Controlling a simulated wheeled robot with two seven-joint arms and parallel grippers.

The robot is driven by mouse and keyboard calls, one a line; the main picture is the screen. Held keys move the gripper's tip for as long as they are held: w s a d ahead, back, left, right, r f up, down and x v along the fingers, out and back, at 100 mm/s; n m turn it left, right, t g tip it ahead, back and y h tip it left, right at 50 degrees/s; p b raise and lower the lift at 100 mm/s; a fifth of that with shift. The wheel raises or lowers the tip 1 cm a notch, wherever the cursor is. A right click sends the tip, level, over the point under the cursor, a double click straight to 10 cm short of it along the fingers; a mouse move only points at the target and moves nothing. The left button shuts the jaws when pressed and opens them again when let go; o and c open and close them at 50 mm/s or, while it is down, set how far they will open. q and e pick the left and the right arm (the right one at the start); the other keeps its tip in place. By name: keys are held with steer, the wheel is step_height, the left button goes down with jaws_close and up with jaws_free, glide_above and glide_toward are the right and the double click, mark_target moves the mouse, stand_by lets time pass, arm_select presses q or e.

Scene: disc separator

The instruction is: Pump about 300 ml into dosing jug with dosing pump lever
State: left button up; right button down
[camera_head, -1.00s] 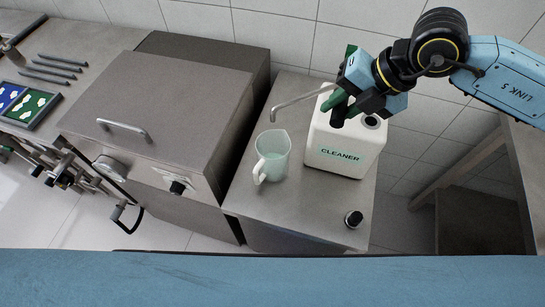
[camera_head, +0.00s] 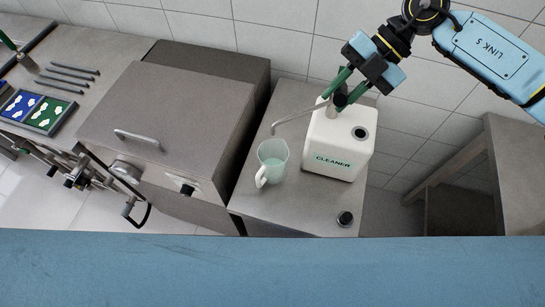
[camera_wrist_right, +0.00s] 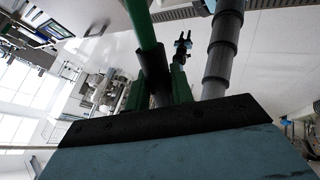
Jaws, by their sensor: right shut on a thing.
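The white dosing jug (camera_head: 272,163) stands upright on the steel cabinet top, with pale green liquid in its lower part. The pump's bent metal spout (camera_head: 298,118) ends just above the jug's rim. The white CLEANER canister (camera_head: 338,148) stands to the jug's right, with the pump on top. My right gripper (camera_head: 347,82) is above the canister, shut on the green pump lever (camera_wrist_right: 143,25). The lever is partly hidden by the fingers in the head view. A grey stepped column (camera_wrist_right: 220,52) shows beside it in the wrist view. My left gripper is not in view.
A steel machine with a hinged lid (camera_head: 165,110) stands left of the jug. A steel table (camera_head: 518,165) is at the right, beyond a floor gap. Grey rods (camera_head: 68,77) lie at far left.

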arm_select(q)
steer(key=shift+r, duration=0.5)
arm_select(e)
steer(key=shift+w+d+r+g, duration=0.1)
steer(key=shift+w+r+g, duration=0.35)
steer(key=shift+r, duration=0.35)
